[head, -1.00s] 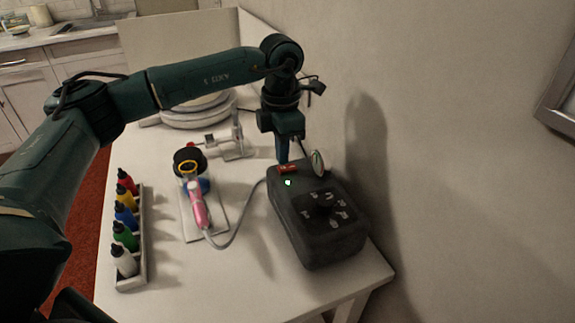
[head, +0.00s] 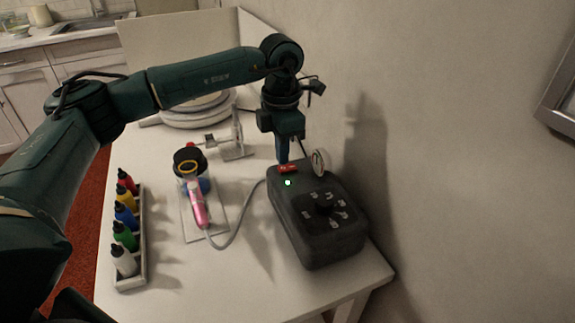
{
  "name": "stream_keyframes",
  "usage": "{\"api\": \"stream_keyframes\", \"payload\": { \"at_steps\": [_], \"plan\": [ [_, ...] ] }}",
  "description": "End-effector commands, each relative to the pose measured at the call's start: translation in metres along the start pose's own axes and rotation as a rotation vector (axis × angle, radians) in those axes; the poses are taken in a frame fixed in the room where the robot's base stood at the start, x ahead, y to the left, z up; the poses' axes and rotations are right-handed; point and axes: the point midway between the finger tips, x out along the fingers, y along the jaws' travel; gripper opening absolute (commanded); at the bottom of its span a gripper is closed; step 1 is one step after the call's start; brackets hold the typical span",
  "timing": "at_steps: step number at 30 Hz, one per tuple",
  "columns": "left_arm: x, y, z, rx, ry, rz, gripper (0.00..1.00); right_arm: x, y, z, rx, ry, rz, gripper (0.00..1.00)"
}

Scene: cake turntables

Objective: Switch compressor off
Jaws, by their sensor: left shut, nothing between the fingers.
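The compressor (head: 325,240) is a dark grey box at the right end of the white table. My left gripper (head: 283,160) is shut and empty and points down at the far edge of the compressor, right by the red switch. I cannot tell whether the fingertips touch the switch. My right gripper is not in view.
A pink airbrush (head: 197,205) rests on a stand, its grey hose (head: 240,230) running to the compressor. A rack (head: 131,280) of coloured bottles stands at the left edge. White turntables (head: 197,114) stand behind. The wall (head: 450,170) is close on the right.

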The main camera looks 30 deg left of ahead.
Motion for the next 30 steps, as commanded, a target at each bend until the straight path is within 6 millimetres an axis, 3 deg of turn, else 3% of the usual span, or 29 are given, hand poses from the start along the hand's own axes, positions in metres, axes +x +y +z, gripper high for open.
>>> {"api": "stream_keyframes", "payload": {
  "at_steps": [30],
  "plan": [
    [0.014, 0.000, 0.000, 0.000, 0.000, 0.000, 0.00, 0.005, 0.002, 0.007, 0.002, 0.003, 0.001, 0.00]
  ]
}}
